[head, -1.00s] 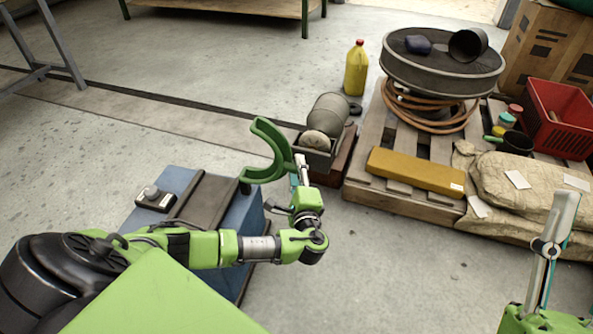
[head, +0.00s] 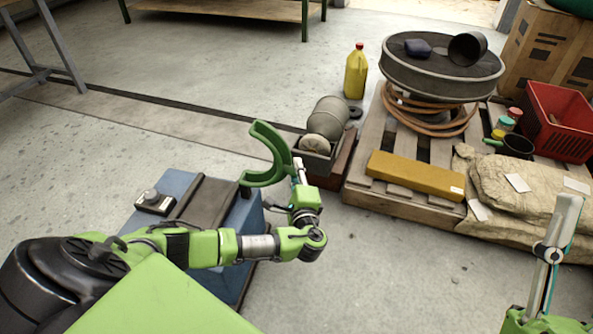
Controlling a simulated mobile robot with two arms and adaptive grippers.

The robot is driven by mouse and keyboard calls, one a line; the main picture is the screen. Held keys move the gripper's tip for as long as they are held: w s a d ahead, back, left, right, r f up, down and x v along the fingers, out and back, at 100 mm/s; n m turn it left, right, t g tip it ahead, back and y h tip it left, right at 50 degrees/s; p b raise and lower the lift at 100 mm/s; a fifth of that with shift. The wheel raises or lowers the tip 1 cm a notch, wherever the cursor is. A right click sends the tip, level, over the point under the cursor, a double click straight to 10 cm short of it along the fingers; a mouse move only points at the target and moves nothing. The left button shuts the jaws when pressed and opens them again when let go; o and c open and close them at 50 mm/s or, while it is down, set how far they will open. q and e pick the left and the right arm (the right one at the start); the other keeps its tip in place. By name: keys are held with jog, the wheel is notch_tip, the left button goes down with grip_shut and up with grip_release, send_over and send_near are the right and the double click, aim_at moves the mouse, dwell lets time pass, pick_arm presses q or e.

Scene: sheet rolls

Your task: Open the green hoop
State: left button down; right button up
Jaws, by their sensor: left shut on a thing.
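The green hoop (head: 284,152) is a C-shaped piece with a wide gap on its left side. It stands up above the right end of a blue cabinet (head: 240,224). My left gripper (head: 299,168) is shut on the hoop at its right side; the fingers show only as a small pale part against it. Of my right arm, a pale grey link (head: 563,225) and a green part show at the lower right. I cannot make out the right gripper's fingers.
A pallet to the right carries a yellow block (head: 415,175), sacks (head: 520,190) and a drum (head: 440,70). Floor between is clear.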

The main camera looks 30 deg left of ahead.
aim_at(288, 163)
pick_arm(q)
jog(key=shift+s+a+r+n+p, duration=0.1)
jog(key=shift+a+r+n+p, duration=0.25)
jog(key=shift+r+p, duration=0.3)
jog(key=shift+s+a+r+n+h+p, duration=0.15)
jog(key=shift+r+n+h+p, duration=0.2)
jog(key=shift+r+p, duration=0.25)
pick_arm(e)
jog(key=w+f+g+h, duration=0.3)
jog(key=w+f+g, duration=0.4)
jog(key=f, duration=0.4)
pick_arm(q)
jog(key=shift+s+a+r+n+g+p, duration=0.1)
jog(key=shift+a+r+n+g+p, duration=0.25)
jog(key=shift+p, duration=0.35)
jog(key=shift+a+r+n+h+p, duration=0.25)
jog(key=shift+r+p, duration=0.15)
jog(key=shift+p, duration=0.05)
pick_arm(e)
notch_tip(288, 163, down, 12)
jog(key=s+d+g+h, duration=0.1)
jog(key=s+g, duration=0.1)
jog(key=g, duration=0.4)
jog(key=shift+d+f+h, duration=0.15)
jog(key=shift+d+h, duration=0.15)
pick_arm(q)
jog(key=c, duration=1.7)
grip_release()
jog(key=shift+r, duration=0.1)
